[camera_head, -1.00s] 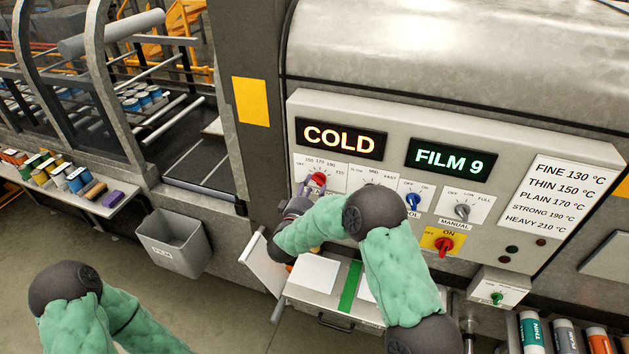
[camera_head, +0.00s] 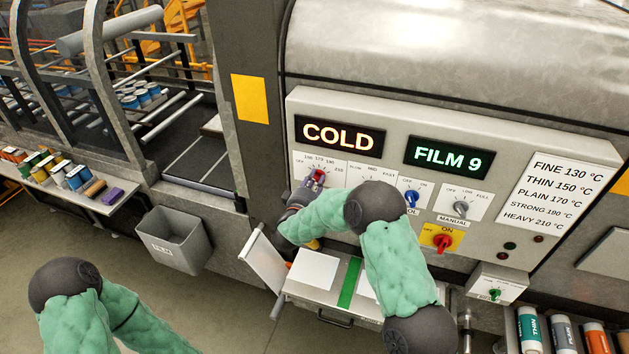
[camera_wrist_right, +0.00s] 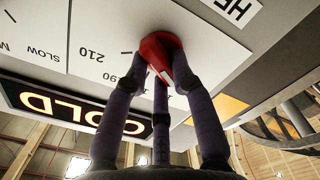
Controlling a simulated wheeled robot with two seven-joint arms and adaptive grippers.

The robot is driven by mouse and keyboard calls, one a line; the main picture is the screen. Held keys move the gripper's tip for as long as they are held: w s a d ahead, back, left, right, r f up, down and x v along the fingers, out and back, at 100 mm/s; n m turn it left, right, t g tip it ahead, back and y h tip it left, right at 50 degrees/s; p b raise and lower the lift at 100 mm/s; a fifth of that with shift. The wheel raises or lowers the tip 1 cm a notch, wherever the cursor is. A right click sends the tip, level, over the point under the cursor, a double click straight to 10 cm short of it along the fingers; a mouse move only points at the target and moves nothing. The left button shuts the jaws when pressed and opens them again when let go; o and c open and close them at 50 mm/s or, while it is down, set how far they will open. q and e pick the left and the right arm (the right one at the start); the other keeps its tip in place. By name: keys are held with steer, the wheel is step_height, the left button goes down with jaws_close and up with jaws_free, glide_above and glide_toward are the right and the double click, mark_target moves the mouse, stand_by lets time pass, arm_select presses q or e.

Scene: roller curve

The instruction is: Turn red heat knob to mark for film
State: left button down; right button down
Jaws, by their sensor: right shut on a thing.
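The red heat knob (camera_head: 319,175) is on the left dial plate of the control panel, below the COLD display (camera_head: 340,136). My right gripper (camera_head: 313,182) is shut on this knob and hides part of the dial. In the wrist view, its dark fingers sit around the red knob (camera_wrist_right: 160,54), with the 210 mark beside it. I cannot tell which mark the knob points to. The FILM 9 display (camera_head: 448,158) is lit green. My left arm shows at lower left; its gripper is out of view.
A temperature chart (camera_head: 566,190) at right lists FINE 130, THIN 150, PLAIN 170, STRONG 190 and HEAVY 210. A blue knob (camera_head: 411,199), a grey knob (camera_head: 460,208) and a red ON switch (camera_head: 442,242) are to the right. A grey bin (camera_head: 175,240) hangs at left.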

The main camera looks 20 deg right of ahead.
steer(key=shift+f+m+b, duration=0.15)
steer(key=shift+m+b, duration=0.65)
steer(key=shift+b, duration=0.25)
steer(key=m+b, duration=0.6)
steer(key=b, duration=0.1)
steer(key=m+b, duration=0.3)
steer(key=b, duration=0.1)
steer(key=shift+s+d+f+m, duration=0.15)
steer(key=shift+s+d+m, duration=0.05)
steer(key=shift+d+m, duration=0.1)
steer(key=shift+s+f+m+b, duration=0.1)
steer(key=shift+f+m+b, duration=0.05)
steer(key=shift+m+b, duration=3.05)
steer(key=shift+f+m+b, duration=0.1)
steer(key=shift+m+b, duration=3)
steer(key=shift+m, duration=0.1)
steer(key=c, duration=1)
jaws_free()
steer(key=shift+c, duration=0.2)
